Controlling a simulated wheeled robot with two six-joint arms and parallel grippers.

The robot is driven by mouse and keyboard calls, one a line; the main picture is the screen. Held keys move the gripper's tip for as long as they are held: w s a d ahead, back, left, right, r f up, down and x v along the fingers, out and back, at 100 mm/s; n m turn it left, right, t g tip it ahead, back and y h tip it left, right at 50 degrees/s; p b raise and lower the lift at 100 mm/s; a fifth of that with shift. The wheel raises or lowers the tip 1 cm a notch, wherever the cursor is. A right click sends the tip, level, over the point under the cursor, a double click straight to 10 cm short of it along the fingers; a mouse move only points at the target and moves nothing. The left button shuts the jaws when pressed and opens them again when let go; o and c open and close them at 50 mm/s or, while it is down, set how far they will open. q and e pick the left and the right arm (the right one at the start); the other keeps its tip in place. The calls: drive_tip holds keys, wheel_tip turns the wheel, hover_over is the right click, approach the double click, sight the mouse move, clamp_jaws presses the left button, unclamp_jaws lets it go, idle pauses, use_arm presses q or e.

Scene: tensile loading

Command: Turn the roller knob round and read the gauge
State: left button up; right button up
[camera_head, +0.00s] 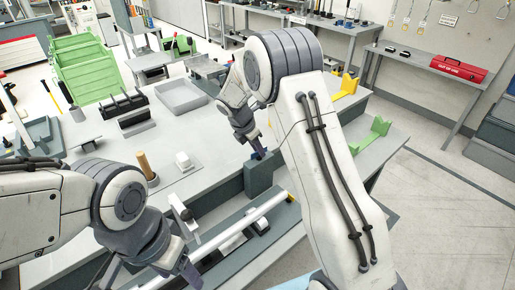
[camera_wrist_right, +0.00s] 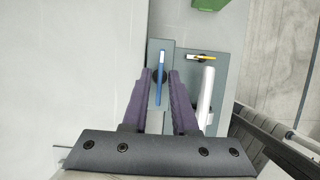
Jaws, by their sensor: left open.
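A grey block (camera_head: 262,176) stands at the far end of the roller bed in the head view. My right gripper (camera_head: 258,153) points down at its top. In the right wrist view a thin blue bar with a pale end (camera_wrist_right: 161,82) lies over a dark round knob on this block. My right gripper's fingers (camera_wrist_right: 160,76) stand on either side of the bar, with gaps showing. The white roller (camera_head: 243,218) lies along the bed, with a yellow piece (camera_head: 290,197) by its far end. My left gripper (camera_head: 187,271) is open near the roller's near end. I cannot make out a gauge reading.
A wooden-handled tool (camera_head: 146,167) and a small white block (camera_head: 183,160) stand on the bench. A grey tray (camera_head: 181,96) lies farther back. Yellow (camera_head: 346,86) and green (camera_head: 372,135) brackets stand on the right. Open floor lies at the far right.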

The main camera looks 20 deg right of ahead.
clamp_jaws()
drive_tip(key=shift+m, duration=0.3)
